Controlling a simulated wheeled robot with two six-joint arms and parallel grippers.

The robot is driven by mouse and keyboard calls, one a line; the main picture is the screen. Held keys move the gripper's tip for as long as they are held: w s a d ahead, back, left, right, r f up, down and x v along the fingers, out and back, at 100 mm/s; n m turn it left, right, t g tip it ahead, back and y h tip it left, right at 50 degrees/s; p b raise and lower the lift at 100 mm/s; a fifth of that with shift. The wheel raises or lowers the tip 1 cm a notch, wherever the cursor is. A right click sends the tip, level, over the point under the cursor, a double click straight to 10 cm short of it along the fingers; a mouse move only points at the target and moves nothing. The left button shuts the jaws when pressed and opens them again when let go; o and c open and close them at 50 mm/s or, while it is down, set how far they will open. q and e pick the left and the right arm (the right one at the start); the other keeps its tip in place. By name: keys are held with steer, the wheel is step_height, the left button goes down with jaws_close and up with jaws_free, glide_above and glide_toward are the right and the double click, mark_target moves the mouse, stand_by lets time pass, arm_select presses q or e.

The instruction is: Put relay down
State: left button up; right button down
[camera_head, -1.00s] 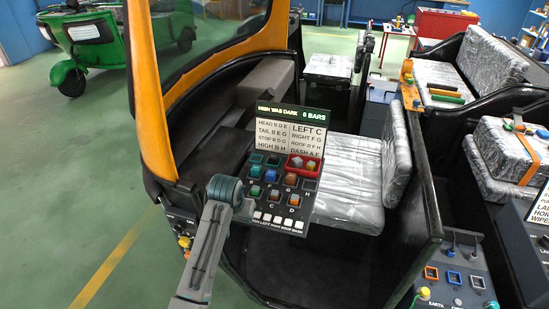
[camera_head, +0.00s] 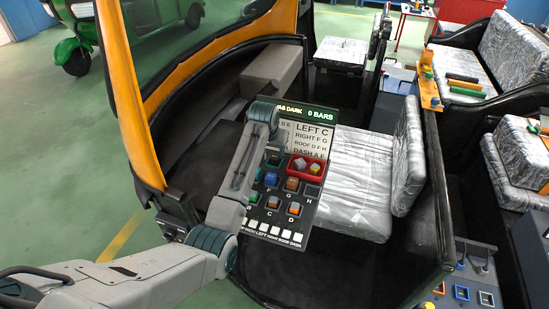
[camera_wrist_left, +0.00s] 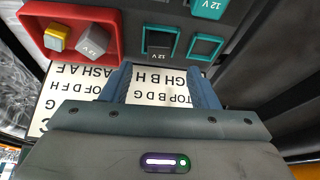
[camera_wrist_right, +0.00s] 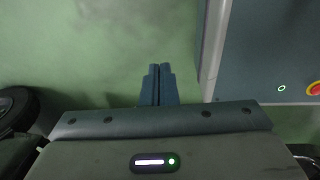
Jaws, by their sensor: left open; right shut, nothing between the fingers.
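A grey relay marked 12 V (camera_wrist_left: 92,40) and a yellow-topped relay (camera_wrist_left: 56,37) lie in the red tray (camera_wrist_left: 34,22) on the black panel. The tray also shows in the head view (camera_head: 291,172). My left gripper (camera_wrist_left: 163,84) is open over the panel's white label card, beside the tray, with nothing seen between its fingers. Near its tips are a teal-framed socket with a dark inside (camera_wrist_left: 160,40) and an empty teal socket (camera_wrist_left: 205,48). In the head view my left arm hides the panel's left part and the fingertips. My right gripper (camera_wrist_right: 158,86) is shut and empty over green floor.
The panel stands before a silver-wrapped seat (camera_head: 350,180) inside the rickshaw. An orange pillar (camera_head: 125,90) rises at the left. A second panel with coloured sockets (camera_head: 460,293) is at the lower right. Green floor is open at the left.

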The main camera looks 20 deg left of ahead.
mark_target(274, 157)
arm_select(q)
steer(key=p+x, duration=0.2)
steer(key=x, duration=0.3)
steer(key=shift+d+r, duration=0.1)
steer(key=shift+w+f, duration=0.15)
steer(key=shift+f, duration=0.2)
steer(key=shift+w+f, duration=0.1)
steer(key=shift+f, duration=0.2)
steer(key=shift+c, duration=0.4)
steer(key=c, duration=1)
steer(key=shift+c, duration=0.3)
arm_select(e)
steer(key=w+r, duration=0.2)
steer(key=shift+w+r, duration=0.2)
steer(key=shift+w, duration=0.2)
steer(key=shift+r, duration=0.15)
